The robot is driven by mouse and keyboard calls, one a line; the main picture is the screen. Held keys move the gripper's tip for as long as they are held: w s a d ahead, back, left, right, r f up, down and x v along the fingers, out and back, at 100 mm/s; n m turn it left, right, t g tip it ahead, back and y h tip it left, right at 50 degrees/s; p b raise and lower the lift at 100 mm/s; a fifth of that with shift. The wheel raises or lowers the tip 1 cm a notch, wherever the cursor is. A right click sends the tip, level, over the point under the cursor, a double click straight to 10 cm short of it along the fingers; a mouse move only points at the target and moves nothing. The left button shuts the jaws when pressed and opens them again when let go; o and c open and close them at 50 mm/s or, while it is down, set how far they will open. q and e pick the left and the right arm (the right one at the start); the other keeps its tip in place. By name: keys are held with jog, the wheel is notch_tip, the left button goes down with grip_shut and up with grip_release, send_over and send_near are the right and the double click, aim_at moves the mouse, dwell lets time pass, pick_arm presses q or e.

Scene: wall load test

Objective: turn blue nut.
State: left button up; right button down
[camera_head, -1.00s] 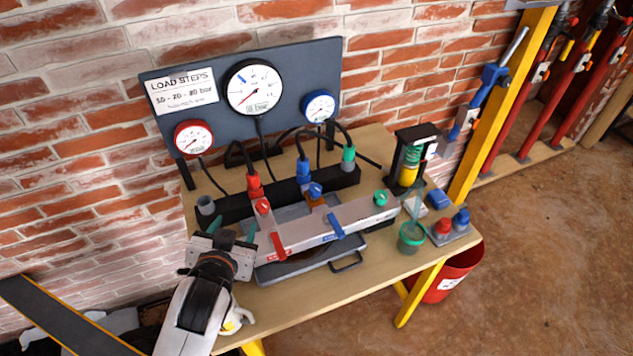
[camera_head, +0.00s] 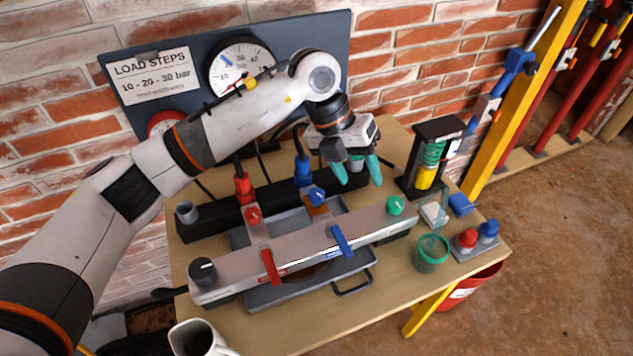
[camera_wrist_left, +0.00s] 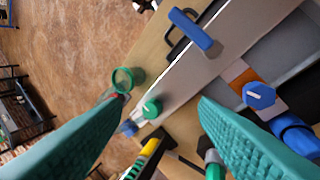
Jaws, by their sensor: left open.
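The blue nut (camera_head: 316,195) is a small blue hexagonal piece with a white line on top. It sits by an orange-brown block behind the long grey manifold bar, and it also shows in the left wrist view (camera_wrist_left: 259,95). My left gripper (camera_head: 360,178) points down, open and empty, with teal fingers apart. It is to the right of the nut and above the rear of the bench, near the green hose end. In the left wrist view the nut lies outside the fingers, to the right. My right gripper is not in view.
The bar carries a red lever (camera_head: 271,267), a blue lever (camera_head: 342,240), a green knob (camera_head: 395,205) and a black knob (camera_head: 203,270). Red (camera_head: 242,187) and blue (camera_head: 303,172) hoses rise behind. A green cup (camera_head: 432,254) and a spring stand (camera_head: 434,150) are right. My arm crosses the gauge panel.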

aim_at(317, 192)
pick_arm(q)
jog(key=w+a+r+n+t+y, duration=0.1)
jog(key=w+a+t+y, duration=0.1)
jog(key=w+a+y, duration=0.4)
jog(key=shift+h, duration=0.7)
jog(key=f, duration=0.4)
jog(key=f+p, duration=0.1)
jog(key=f, duration=0.2)
jog(key=s+a+f+p, duration=0.1)
jog(key=f, duration=0.3)
jog(key=shift+f, duration=0.35)
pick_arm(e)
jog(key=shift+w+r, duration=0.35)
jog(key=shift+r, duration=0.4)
pick_arm(q)
jog(key=shift+c, duration=0.5)
